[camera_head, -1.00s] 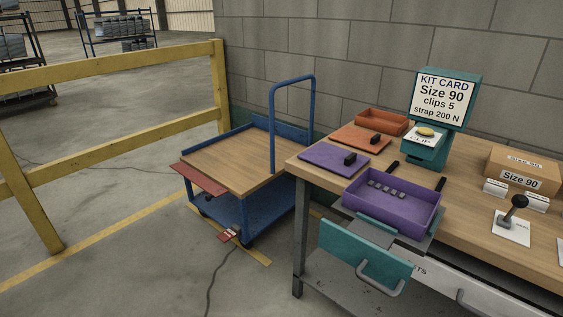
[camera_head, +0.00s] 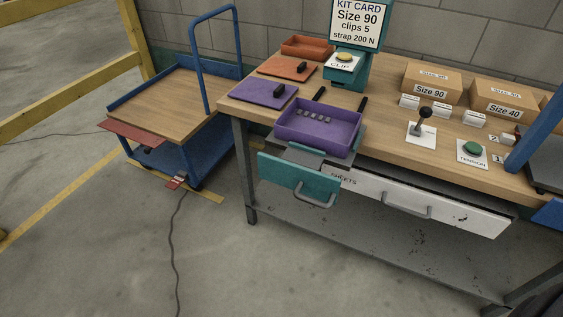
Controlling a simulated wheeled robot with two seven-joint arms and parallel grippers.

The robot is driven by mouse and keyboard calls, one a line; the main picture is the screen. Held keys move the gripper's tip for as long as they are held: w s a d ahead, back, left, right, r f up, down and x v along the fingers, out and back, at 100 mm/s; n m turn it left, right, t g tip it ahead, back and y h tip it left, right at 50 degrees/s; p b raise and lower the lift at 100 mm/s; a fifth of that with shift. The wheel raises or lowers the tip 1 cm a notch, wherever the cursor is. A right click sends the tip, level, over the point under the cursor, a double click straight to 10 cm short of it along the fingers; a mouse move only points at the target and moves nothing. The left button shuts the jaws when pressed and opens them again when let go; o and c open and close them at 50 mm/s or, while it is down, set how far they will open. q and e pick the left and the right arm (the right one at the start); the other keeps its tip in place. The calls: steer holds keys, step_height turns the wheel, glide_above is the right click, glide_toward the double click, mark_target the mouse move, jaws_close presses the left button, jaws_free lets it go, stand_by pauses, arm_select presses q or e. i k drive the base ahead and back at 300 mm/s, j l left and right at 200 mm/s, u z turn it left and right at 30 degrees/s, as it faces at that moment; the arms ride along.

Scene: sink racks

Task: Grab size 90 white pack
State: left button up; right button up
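A cardboard box labelled Size 90 (camera_head: 431,82) stands on the workbench right of the kit card. Two small white packs, a left one (camera_head: 409,102) and a right one (camera_head: 441,109), stand in front of this box. The kit card (camera_head: 357,22) reads Size 90, clips 5, strap 200 N. A second box labelled Size 40 (camera_head: 502,99) stands further right, with white packs (camera_head: 474,118) near its front. Print on the packs is too small to read. Neither gripper is in view.
A purple tray (camera_head: 320,127) holding several small grey pieces sits at the bench's front edge. A lever (camera_head: 425,116) and a green tension button (camera_head: 472,149) stand in front of the packs. A teal drawer (camera_head: 299,178) juts out. A blue cart (camera_head: 165,100) stands left.

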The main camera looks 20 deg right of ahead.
mark_target(441, 110)
steer(key=l+z, duration=0.25)
steer(key=z, duration=0.15)
steer(key=i+l+z, duration=0.1)
steer(key=z, duration=0.3)
steer(key=i+l+z, duration=0.15)
steer(key=l+z, duration=0.15)
steer(key=z, duration=0.15)
steer(key=i+l+z, duration=0.1)
steer(key=z, duration=0.3)
steer(key=l, duration=0.05)
